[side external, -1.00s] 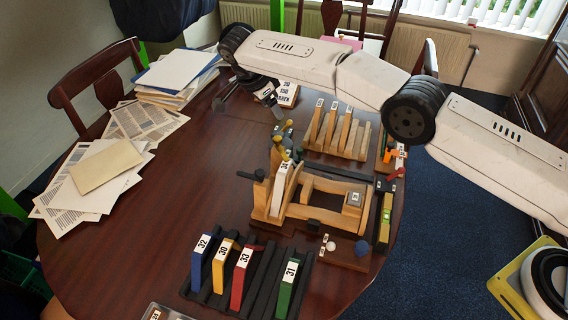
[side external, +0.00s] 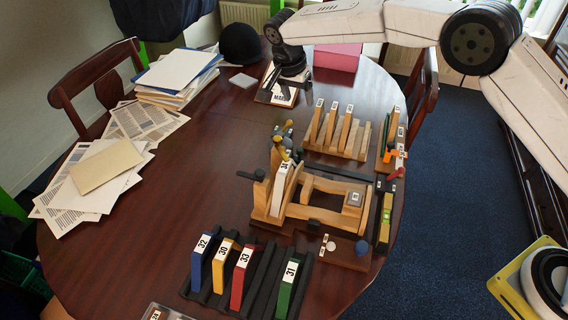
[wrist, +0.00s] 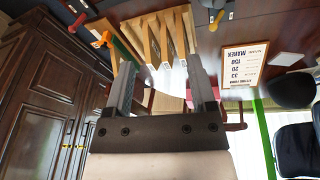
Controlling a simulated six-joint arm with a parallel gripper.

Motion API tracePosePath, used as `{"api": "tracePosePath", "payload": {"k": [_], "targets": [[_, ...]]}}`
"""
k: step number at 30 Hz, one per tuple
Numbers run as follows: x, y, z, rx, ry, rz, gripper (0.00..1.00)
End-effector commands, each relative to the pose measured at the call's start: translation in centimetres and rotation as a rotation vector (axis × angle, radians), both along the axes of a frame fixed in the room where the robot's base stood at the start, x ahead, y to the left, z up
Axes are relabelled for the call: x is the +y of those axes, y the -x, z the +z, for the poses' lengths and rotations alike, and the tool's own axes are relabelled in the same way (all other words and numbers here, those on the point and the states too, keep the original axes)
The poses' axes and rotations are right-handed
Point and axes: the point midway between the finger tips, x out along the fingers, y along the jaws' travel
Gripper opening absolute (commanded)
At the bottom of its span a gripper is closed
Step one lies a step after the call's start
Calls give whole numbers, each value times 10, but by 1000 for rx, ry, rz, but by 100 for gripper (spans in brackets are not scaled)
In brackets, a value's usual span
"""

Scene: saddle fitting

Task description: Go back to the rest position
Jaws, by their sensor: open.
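My gripper (side external: 283,84) is at the far end of the table in the side view, pointing down in front of a framed label card (side external: 268,96). In the wrist view my gripper (wrist: 163,58) has its two fingers apart with nothing held between them. The wooden saddle fixture (side external: 325,212) stands mid-table, well away from my gripper, with a white-faced block marked 34 (side external: 284,185) upright at its left end.
A wooden rack (side external: 345,150) with several numbered slats stands behind the fixture. A black rack (side external: 262,285) in front holds blue, yellow, red and green blocks. A pink box (side external: 338,57) and black hat (side external: 241,44) are at the back. The table's left-middle is clear.

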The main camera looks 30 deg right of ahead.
Motion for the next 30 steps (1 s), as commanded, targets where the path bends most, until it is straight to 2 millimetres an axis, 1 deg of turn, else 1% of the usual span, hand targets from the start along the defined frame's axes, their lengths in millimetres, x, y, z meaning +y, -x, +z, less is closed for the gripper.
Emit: {"api": "tracePosePath", "payload": {"k": [1,8,14,23,30], "targets": [[-7,5,3,6,-10,28,72],[-32,29,7,29,-51,186,72],[-54,56,9,38,-83,318,72],[-84,107,8,34,-118,506,72],[-106,156,5,21,-132,647,72]]}}
